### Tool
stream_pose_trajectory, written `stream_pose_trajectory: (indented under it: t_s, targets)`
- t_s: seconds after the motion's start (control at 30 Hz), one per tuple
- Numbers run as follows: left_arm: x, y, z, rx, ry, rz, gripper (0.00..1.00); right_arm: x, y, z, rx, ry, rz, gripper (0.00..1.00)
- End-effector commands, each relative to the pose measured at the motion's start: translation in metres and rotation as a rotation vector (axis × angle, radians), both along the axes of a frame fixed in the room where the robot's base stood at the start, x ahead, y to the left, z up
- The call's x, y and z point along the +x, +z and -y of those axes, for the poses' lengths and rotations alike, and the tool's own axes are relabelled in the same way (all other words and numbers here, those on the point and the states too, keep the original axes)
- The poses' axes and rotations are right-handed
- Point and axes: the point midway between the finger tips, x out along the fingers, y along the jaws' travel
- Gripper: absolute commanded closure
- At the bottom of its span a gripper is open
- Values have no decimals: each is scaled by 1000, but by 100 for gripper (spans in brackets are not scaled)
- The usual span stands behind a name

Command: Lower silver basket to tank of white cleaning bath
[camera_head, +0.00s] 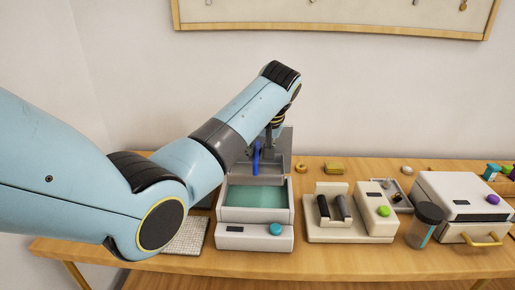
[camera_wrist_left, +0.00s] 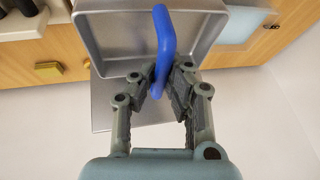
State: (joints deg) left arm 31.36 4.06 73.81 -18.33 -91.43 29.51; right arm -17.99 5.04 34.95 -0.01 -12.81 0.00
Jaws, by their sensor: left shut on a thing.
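The white cleaning bath (camera_head: 254,238) stands on the table with teal liquid (camera_head: 256,196) in its open tank. My left gripper (camera_head: 262,146) is above the rear of the bath. It is shut on the blue handle (camera_head: 256,158) of the silver basket (camera_head: 248,180). In the left wrist view the fingers (camera_wrist_left: 160,85) pinch the handle (camera_wrist_left: 165,40), and the basket (camera_wrist_left: 110,40) shows as a shallow metal box. The basket appears to be at the back of the tank; its height above the liquid is hard to tell. My right gripper is out of view.
A grey upright panel (camera_head: 286,145) stands behind the tank. A light textured pad (camera_head: 188,238) lies left of the bath.

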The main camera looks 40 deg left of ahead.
Motion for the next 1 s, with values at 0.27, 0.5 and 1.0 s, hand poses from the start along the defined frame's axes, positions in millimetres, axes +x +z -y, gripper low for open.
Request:
stream_pose_trajectory:
  t_s: [0.27,0.5,1.0]
  targets:
    - [-1,-6,0,-5,-2,2,100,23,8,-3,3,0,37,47]
    - [-1,-30,0,-5,-2,2,100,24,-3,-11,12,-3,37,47]
    - [0,-40,0,-5,-1,3,100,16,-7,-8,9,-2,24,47]
